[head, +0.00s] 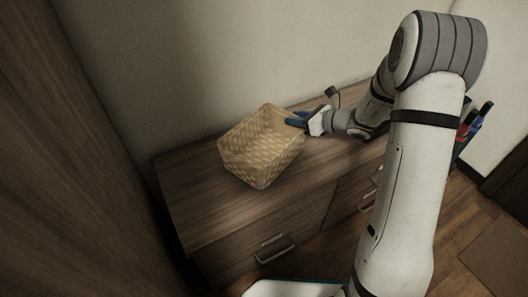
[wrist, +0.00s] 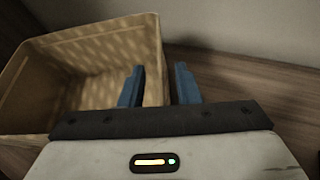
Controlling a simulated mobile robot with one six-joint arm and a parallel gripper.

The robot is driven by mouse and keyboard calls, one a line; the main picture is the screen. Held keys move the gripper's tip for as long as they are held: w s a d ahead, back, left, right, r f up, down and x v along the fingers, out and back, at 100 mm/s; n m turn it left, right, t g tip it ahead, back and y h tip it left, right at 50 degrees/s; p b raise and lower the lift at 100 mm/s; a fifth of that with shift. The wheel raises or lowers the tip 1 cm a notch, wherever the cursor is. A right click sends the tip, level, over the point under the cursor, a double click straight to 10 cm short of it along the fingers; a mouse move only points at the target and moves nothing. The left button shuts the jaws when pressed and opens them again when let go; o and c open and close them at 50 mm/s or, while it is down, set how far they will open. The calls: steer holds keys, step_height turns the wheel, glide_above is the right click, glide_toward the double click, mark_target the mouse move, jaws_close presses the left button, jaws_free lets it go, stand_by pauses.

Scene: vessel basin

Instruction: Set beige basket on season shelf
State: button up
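The beige woven basket (head: 262,150) stands upright, its open side up, on top of a brown wooden dresser (head: 200,205). In the wrist view the basket (wrist: 88,45) fills the left side, and it looks empty where I see inside. My gripper (head: 297,121) is at the basket's right rim. In the wrist view my gripper (wrist: 160,85) has its blue fingers apart, the left one over the inside of the basket and the right one outside, with the right wall between them. A gap shows beside the wall. I cannot identify a season shelf.
A pale wall (head: 210,60) rises behind the dresser, and a dark wooden panel (head: 70,130) stands close at left. The dresser front has drawers with metal handles (head: 274,248). Red and blue items (head: 470,122) stand at right, partly behind my arm. The dresser top left of the basket is bare.

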steer(key=shift+w+a+f, duration=0.15)
steer(key=shift+w+a, duration=0.05)
steer(key=shift+a, duration=0.1)
jaws_close()
stand_by(0.4)
